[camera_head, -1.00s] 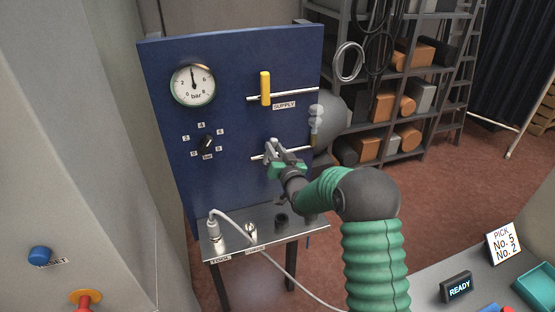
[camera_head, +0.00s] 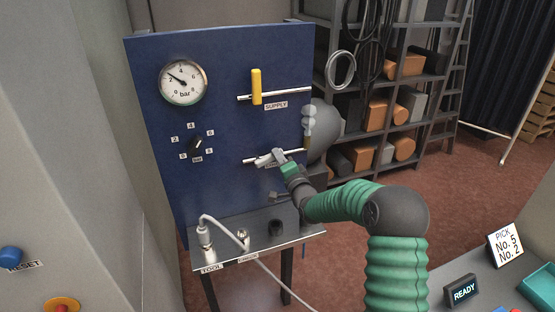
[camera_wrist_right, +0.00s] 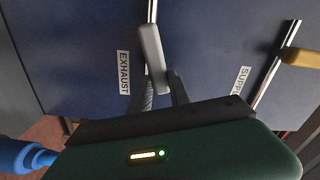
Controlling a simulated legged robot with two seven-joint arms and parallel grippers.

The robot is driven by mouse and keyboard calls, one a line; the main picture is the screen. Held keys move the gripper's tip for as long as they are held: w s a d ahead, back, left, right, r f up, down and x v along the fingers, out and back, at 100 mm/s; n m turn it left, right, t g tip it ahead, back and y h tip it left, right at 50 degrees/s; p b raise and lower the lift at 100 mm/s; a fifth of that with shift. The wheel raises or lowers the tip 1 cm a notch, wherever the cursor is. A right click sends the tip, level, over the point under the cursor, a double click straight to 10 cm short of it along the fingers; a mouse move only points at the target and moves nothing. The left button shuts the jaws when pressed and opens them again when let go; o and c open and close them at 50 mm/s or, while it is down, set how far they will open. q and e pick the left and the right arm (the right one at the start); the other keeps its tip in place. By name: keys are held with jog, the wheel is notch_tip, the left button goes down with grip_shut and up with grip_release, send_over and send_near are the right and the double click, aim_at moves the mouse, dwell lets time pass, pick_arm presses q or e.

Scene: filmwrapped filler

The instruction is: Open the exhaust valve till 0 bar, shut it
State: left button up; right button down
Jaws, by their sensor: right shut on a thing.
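The pressure gauge (camera_head: 183,81) on the blue panel has its needle pointing up-left, a little above 2 bar. The exhaust valve's pale grey handle (camera_wrist_right: 152,55) is near the EXHAUST label (camera_wrist_right: 123,72) and lies nearly along its pipe, slightly tilted. My right gripper (camera_head: 270,158) is shut on this handle and hides part of it in the head view. Whitish puffs (camera_head: 308,118) hang above the right end of the exhaust pipe (camera_head: 292,151). My left gripper is not in view.
The yellow supply handle (camera_head: 257,86) stands upright across its pipe, above the exhaust pipe. A black bar selector knob (camera_head: 196,146) is below the gauge. A metal shelf (camera_head: 260,251) with a hose plugged in juts out below the panel.

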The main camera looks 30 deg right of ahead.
jog(key=shift+s+f+m+b, duration=0.1)
jog(key=shift+f+m+b, duration=0.2)
jog(key=shift+f+m, duration=0.95)
jog(key=shift+r+m, duration=0.15)
jog(key=shift+m, duration=0.1)
jog(key=c, duration=1.5)
grip_release()
jog(key=o, duration=0.3)
jog(key=shift+w+d, duration=0.1)
jog(key=shift+w, duration=0.15)
jog(key=shift+r, duration=0.1)
